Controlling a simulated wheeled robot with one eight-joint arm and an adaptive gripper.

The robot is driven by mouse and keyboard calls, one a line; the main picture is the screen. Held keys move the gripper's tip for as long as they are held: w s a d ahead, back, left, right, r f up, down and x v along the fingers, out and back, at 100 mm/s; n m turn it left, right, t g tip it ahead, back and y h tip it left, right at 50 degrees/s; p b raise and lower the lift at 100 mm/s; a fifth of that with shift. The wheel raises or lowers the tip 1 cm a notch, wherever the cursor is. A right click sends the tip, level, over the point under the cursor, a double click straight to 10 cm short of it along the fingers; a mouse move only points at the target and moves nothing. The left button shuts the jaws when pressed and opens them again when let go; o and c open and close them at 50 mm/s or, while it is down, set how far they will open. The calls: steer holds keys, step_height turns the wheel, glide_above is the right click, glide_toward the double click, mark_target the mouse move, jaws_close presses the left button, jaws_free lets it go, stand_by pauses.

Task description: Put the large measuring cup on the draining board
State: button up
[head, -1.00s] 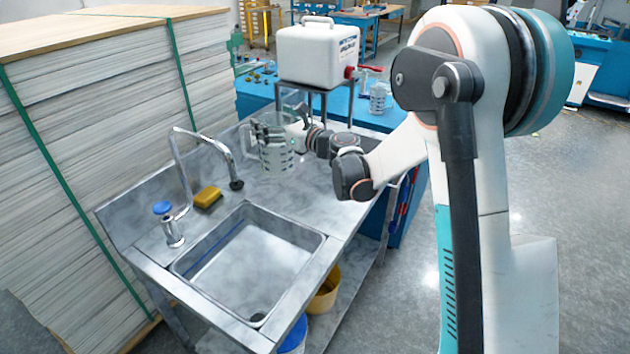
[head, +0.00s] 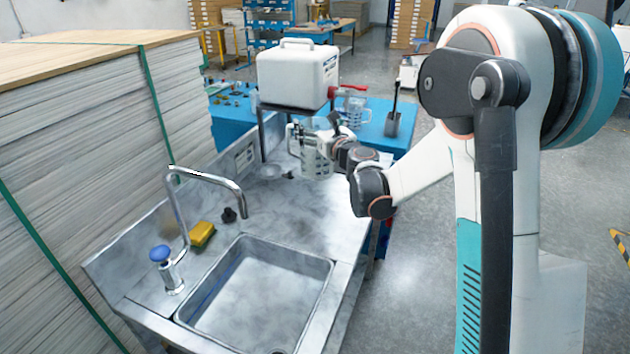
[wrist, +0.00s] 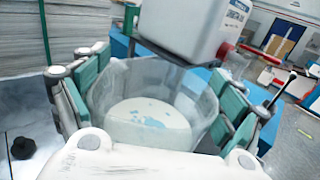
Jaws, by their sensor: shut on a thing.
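The large measuring cup (head: 312,158) is clear, with pale markings and a handle on its left. My gripper (head: 333,142) is shut on it at the far end of the steel draining board (head: 290,210). In the wrist view the cup (wrist: 150,125) stands between the teal finger pads of my gripper (wrist: 155,98), and I look into its open top onto a pale bottom. The cup looks upright. I cannot tell whether its base touches the board or hangs above it.
The sink (head: 262,300) lies in front, with a tap (head: 205,180), a yellow sponge (head: 202,234) and a dark plug (head: 229,215). A small clear thing (head: 272,171) sits on the board. Behind are a white tank (head: 297,75) and another measuring cup (head: 355,112) on a blue table (head: 385,145).

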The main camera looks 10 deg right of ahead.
mark_target(316, 170)
step_height(316, 170, down, 15)
steer(key=b, duration=0.4)
steer(key=shift+f+b, duration=0.1)
steer(key=shift+b, duration=0.2)
steer(key=shift+f, duration=0.15)
steer(key=o, duration=1.9)
